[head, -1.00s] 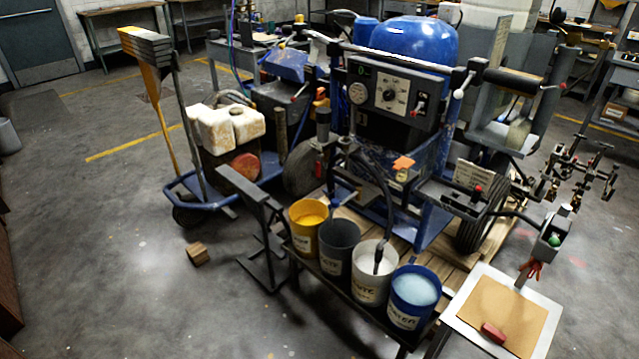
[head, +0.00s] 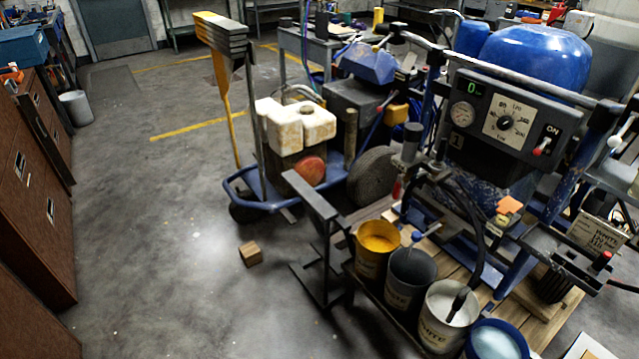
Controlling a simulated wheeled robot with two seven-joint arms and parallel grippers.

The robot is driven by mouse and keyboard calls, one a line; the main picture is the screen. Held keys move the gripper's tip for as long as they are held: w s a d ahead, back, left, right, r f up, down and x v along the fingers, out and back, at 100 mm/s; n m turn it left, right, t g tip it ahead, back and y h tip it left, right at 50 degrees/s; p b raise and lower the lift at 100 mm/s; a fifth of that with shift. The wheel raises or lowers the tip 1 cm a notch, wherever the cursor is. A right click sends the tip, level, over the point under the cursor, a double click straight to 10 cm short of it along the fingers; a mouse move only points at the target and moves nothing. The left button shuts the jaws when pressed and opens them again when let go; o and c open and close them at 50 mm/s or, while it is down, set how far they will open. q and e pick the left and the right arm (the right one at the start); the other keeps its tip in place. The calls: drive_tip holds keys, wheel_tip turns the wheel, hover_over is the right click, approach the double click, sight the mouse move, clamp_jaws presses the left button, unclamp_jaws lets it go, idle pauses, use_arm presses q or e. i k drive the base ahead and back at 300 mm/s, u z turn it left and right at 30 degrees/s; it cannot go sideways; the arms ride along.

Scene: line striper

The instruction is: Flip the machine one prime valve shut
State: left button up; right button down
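Machine one, the line striper with a "1" on its grey control panel (head: 512,117), stands at the right. Its panel has a pressure gauge (head: 462,114), a round dial (head: 506,122) and a red-tipped switch beside the word ON. A grey upright pump (head: 408,150) stands left of the panel, with a small red part (head: 397,188) low on its side. A small blue-topped part (head: 418,236) sits just above the buckets. I cannot tell which part is the prime valve, or its position. Neither of my grippers is in view.
A yellow bucket (head: 376,243), a grey bucket (head: 408,282), a white bucket (head: 445,318) with a hose in it and a blue bucket (head: 497,343) stand in front. A blue cart (head: 262,198) and wooden block (head: 250,253) are left. Open floor lies beyond, before brown cabinets (head: 40,180).

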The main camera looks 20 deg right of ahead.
sight(397, 184)
drive_tip(key=u, duration=0.25)
drive_tip(key=i, duration=1.05)
drive_tip(key=z, duration=0.8)
drive_tip(key=i, duration=0.5)
drive_tip(key=z, duration=0.4)
